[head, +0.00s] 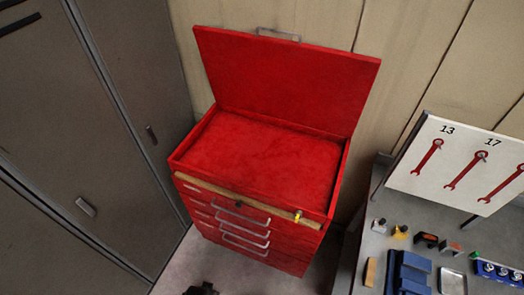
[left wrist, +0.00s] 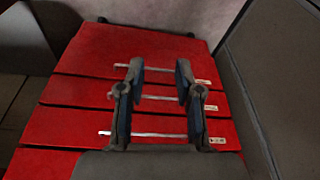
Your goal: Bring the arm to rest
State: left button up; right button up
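My left gripper (left wrist: 160,75) is open and empty in the left wrist view. Its two fingers are apart, in front of the red tool chest's drawers, and I see nothing between them but drawer fronts. The red tool chest (head: 260,160) stands in the middle of the head view with its lid (head: 285,80) raised and its top compartment bare. Its drawers look shut. A small dark part at the bottom edge of the head view may be my left gripper, mostly cut off. My right gripper is in neither view.
Grey lockers (head: 130,110) stand left of the chest. At right, a bench (head: 375,245) holds a white wrench board (head: 455,165), a blue holder (head: 408,272), a metal tray (head: 453,281) and several small items. Bare floor (head: 240,275) shows before the chest.

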pick_arm(q)
jog(key=s+f+b, duration=0.1)
jog(key=s+f, duration=0.2)
jog(key=f, duration=0.4)
jog(key=s+a+f+g+b, duration=0.1)
jog(key=s+f, duration=0.2)
jog(key=f, duration=0.5)
jog(key=s+f+b, duration=0.1)
jog(key=s+f, duration=0.2)
jog(key=f, duration=0.4)
jog(key=s+a+f+b, duration=0.1)
jog(key=s+a+f, duration=0.1)
jog(key=s+f, duration=0.7)
jog(key=s, duration=0.2)
jog(key=shift+s+a+f+g+b, duration=0.25)
jog(key=shift+s+f+g+b, duration=0.05)
jog(key=shift+s+f+g, duration=0.1)
jog(key=shift+w+m, duration=0.15)
jog(key=shift+m, duration=0.15)
